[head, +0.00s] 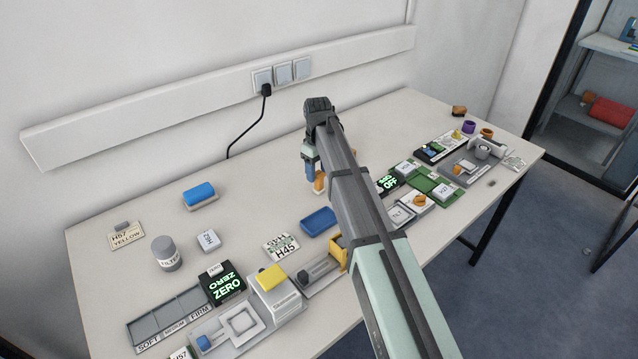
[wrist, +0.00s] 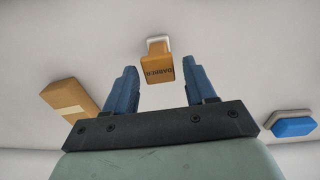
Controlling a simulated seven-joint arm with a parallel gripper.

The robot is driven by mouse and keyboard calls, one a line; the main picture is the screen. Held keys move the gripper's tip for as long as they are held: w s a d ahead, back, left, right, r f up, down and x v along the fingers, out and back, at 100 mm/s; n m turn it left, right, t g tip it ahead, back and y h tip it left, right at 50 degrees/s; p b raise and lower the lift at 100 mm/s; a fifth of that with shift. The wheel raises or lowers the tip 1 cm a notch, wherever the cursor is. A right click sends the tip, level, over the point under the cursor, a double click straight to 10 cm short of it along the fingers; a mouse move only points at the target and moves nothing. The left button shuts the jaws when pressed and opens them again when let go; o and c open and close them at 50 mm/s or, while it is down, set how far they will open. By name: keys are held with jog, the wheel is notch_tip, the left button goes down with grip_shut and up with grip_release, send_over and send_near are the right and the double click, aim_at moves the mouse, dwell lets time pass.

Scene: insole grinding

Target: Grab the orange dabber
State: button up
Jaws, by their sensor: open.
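The orange dabber (wrist: 158,66), lettered on its face and with a white end, shows in the wrist view just beyond and between my fingertips. A gap of pale surface shows on each side of it, and neither finger touches it. My gripper (wrist: 160,75) is open and empty, its two blue fingers apart. In the head view my gripper (head: 311,170) is low over the middle of the table. A small orange piece (head: 319,183) shows partly behind my arm there; I cannot tell whether it is the dabber.
In the wrist view an orange-brown block (wrist: 70,99) lies left and a blue-topped block (wrist: 292,126) right. In the head view a blue tray (head: 319,221), a blue-topped block (head: 200,195) and a grey canister (head: 166,253) stand on the table (head: 120,205). Devices line the front edge.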

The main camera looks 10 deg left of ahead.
aim_at(319, 173)
jog(key=f, duration=0.4)
jog(key=shift+d+f, duration=0.15)
jog(key=shift+d, duration=0.05)
jog(key=c, duration=0.8)
jog(key=shift+c, duration=0.2)
